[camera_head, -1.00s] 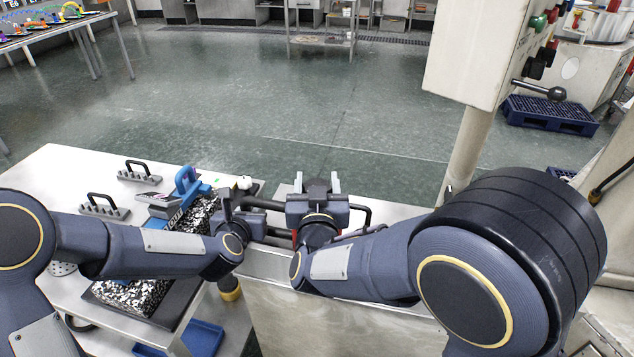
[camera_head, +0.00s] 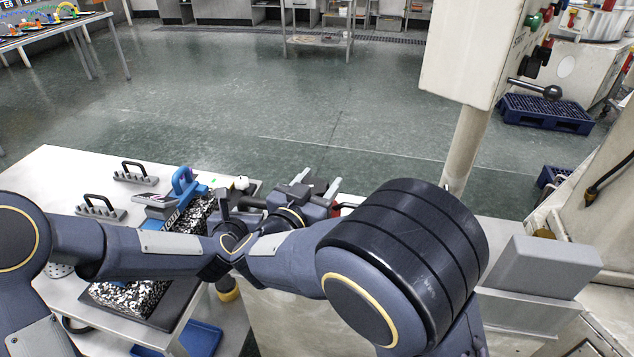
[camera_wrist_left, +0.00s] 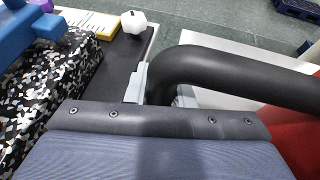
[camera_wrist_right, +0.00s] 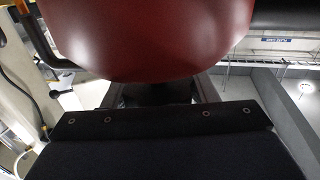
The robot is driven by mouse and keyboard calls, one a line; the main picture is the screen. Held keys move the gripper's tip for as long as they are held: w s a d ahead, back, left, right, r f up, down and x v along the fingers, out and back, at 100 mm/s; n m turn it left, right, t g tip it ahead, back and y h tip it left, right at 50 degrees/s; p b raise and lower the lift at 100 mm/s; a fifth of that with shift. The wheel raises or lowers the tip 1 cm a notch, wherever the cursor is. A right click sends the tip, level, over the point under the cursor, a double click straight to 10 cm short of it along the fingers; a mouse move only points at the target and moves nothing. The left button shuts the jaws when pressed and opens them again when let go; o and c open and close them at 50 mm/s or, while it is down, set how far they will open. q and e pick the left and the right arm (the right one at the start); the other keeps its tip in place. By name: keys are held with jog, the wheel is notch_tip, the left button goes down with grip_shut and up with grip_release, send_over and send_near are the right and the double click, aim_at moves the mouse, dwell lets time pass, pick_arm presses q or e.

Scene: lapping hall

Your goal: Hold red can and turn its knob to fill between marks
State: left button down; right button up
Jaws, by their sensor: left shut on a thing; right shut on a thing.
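The red can (camera_wrist_left: 290,130) shows at the right edge of the left wrist view, with a thick black handle (camera_wrist_left: 235,72) curving out from it. My left gripper (camera_head: 252,202) is shut on that handle. In the right wrist view the can's red rounded body (camera_wrist_right: 150,38) fills the top, very close. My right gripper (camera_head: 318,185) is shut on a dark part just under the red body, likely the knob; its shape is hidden. In the head view my grippers and forearms hide nearly all of the can. The fill marks and the level are not visible.
A white table (camera_head: 60,165) at left bears black-handled grey blocks (camera_head: 130,173), a blue-handled tool (camera_head: 184,182), a speckled black-and-white block (camera_head: 135,294) and a white knob-like piece (camera_wrist_left: 132,22). A grey block (camera_head: 545,266) stands at right. A machine post (camera_head: 466,150) rises behind my right arm.

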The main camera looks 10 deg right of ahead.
jog(key=shift+m+g+h, duration=0.3)
jog(key=o, duration=1)
jog(key=shift+s, duration=0.1)
jog(key=shift+v, duration=3.7)
